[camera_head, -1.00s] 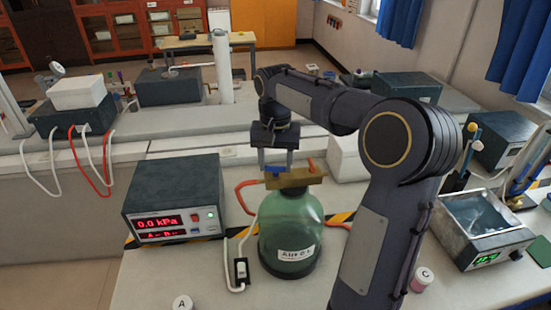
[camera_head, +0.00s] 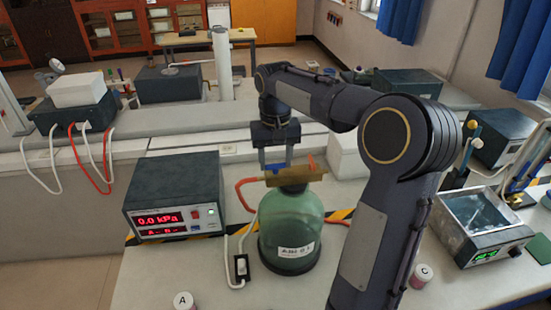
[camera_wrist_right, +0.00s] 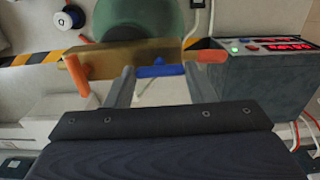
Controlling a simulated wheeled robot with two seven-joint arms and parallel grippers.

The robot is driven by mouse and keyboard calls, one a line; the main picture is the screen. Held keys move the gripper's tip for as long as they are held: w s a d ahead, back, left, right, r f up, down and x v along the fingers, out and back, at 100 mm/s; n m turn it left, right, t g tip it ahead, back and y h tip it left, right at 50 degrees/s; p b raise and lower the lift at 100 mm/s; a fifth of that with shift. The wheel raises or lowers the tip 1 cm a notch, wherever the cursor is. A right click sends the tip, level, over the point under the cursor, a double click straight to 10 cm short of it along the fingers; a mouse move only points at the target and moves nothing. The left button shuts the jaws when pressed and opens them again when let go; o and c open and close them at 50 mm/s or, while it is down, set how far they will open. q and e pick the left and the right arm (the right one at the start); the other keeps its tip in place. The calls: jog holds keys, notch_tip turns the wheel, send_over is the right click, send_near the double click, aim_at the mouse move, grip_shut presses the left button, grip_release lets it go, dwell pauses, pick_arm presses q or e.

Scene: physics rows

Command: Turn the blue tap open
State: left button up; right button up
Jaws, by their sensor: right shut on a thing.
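The blue tap (camera_head: 276,168) sits on a brass block (camera_head: 308,176) on top of a green glass bottle (camera_head: 290,232). My right gripper (camera_head: 276,165) comes down from above, with one finger at each end of the blue handle, shut on it. In the right wrist view the blue handle (camera_wrist_right: 160,70) lies crosswise between the two fingertips (camera_wrist_right: 160,78). An orange tap (camera_head: 311,162) stands at the other end of the block, outside the fingers. My left gripper is not in view.
A pressure box (camera_head: 172,196) left of the bottle reads 0.0 kPa. A red hose (camera_head: 240,190) and a white cable with a switch (camera_head: 241,267) run beside the bottle. Jars A (camera_head: 183,300) and C (camera_head: 421,277) stand in front. A water bath (camera_head: 482,225) stands at right.

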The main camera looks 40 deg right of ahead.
aim_at(275, 164)
jog(key=o, duration=1)
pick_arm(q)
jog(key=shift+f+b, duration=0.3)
pick_arm(e)
notch_tip(275, 164, up, 8)
jog(key=shift+f, duration=0.1)
pick_arm(q)
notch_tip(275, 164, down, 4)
jog(key=b, duration=0.4)
pick_arm(e)
jog(key=s+a+f+n+t+y, duration=0.1)
jog(key=s+a+f+t, duration=0.1)
jog(key=s+a+f, duration=0.3)
jog(key=s+a+f+n+t+y, duration=0.1)
jog(key=s+a+f+t, duration=0.1)
jog(key=s+a+f, duration=0.4)
jog(key=s+a+f+n+t+y, duration=0.1)
jog(key=s+a+f, duration=0.4)
jog(key=s, duration=0.5)
jog(key=shift+s+a+f+n+t+y, duration=0.1)
jog(key=shift+a+f+n+t+y, duration=0.2)
jog(key=shift+a+n+t+y, duration=0.15)
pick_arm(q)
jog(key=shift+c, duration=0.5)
pick_arm(e)
jog(key=shift+c, duration=0.5)
